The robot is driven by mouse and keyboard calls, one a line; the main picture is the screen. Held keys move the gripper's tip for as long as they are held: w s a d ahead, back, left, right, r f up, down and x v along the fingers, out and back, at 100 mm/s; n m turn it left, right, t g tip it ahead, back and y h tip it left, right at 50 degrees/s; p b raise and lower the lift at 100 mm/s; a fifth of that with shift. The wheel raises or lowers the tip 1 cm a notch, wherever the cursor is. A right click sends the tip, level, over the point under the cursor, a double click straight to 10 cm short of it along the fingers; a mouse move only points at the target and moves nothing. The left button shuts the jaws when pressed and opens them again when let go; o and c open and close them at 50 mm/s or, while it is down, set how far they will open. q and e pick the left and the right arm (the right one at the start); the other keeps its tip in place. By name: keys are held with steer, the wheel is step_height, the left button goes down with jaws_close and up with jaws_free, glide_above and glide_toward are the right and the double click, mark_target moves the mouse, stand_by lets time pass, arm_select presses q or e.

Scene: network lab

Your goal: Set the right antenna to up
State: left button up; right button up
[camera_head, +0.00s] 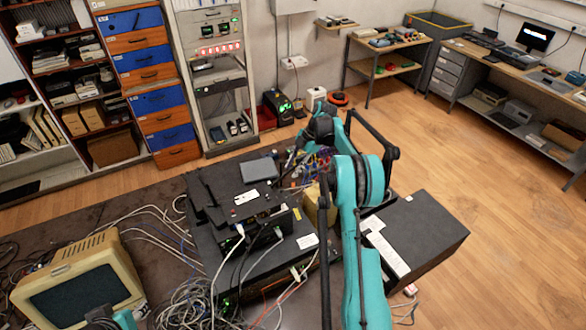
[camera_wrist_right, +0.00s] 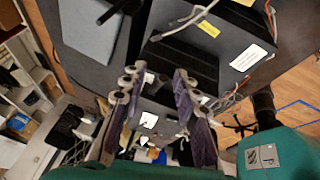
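A black router-like device (camera_head: 262,207) sits on dark stacked equipment in the middle of the head view. A dark stick-like piece (camera_head: 210,194), perhaps an antenna, lies along its left side. I cannot clearly pick out the right antenna or its angle. My right arm's teal links cover part of the area right of the device. In the right wrist view, the two fingers of my right gripper (camera_wrist_right: 157,80) stand apart with no object clearly held between them. Dark equipment with white labels shows beyond them. Only a teal piece of my left arm shows at the lower left; its gripper is not visible.
A beige monitor (camera_head: 80,284) stands at the lower left beside tangled cables (camera_head: 190,300). A large black box (camera_head: 425,228) is right of my arm. Shelves (camera_head: 212,70) and a workbench (camera_head: 510,75) line the back. The wooden floor (camera_head: 520,230) at right is clear.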

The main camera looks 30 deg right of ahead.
steer(key=shift+a+f, duration=0.2)
steer(key=shift+f, duration=0.2)
jaws_close()
steer(key=shift+r, duration=0.1)
